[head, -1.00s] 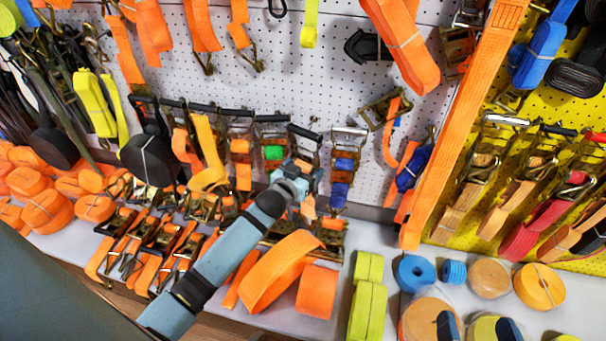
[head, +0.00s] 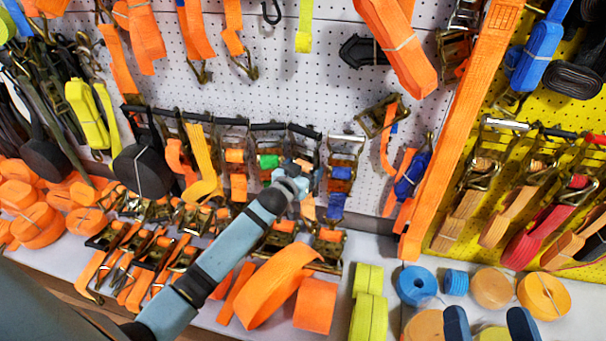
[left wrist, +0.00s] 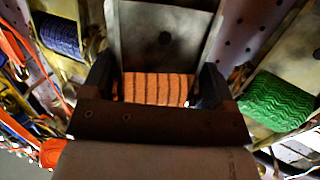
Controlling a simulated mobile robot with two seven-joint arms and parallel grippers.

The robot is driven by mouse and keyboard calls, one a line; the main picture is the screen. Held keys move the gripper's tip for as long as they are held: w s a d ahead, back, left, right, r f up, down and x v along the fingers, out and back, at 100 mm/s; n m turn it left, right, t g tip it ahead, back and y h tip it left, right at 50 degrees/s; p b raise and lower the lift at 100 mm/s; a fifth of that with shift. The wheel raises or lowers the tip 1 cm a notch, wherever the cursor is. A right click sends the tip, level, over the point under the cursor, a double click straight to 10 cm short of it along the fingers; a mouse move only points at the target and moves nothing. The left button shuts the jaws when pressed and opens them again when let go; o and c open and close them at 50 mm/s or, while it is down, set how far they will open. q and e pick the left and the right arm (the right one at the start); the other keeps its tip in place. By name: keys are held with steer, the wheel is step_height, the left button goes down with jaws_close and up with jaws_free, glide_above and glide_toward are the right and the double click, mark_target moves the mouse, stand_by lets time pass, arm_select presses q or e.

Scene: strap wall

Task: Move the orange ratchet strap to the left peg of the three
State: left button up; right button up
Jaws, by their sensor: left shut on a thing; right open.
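My left gripper (head: 293,184) reaches up to the row of ratchet straps hanging on the white pegboard. In the left wrist view its dark fingers (left wrist: 157,90) are shut on the orange ratchet strap (left wrist: 157,88), an orange webbing roll with dark lines under a grey metal plate. In the head view my gripper hides most of this strap. A green ratchet strap (head: 268,161) is to its left and a blue one (head: 340,174) to its right. I cannot make out the three pegs behind the ratchets. My right gripper (head: 490,324) is open and empty at the bottom edge, its fingers apart.
Orange straps lie on the grey shelf (head: 372,258) below the left arm. Yellow-green rolls (head: 369,300) and a blue roll (head: 415,284) are to the right. A long orange strap (head: 462,130) hangs right of the ratchets. Neighbouring ratchets hang close on both sides.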

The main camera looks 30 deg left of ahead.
arm_select(q)
steer(key=shift+w+a, duration=0.1)
steer(key=shift+w, duration=0.35)
steer(key=shift+w+a+f, duration=0.1)
steer(key=shift+w+f, duration=0.25)
steer(key=shift+w, duration=0.05)
arm_select(e)
steer(key=shift+a+r+y, duration=0.15)
steer(key=shift+r+y, duration=0.15)
steer(key=shift+r, duration=0.3)
arm_select(q)
steer(key=shift+f, duration=0.15)
arm_select(e)
steer(key=shift+f, duration=0.3)
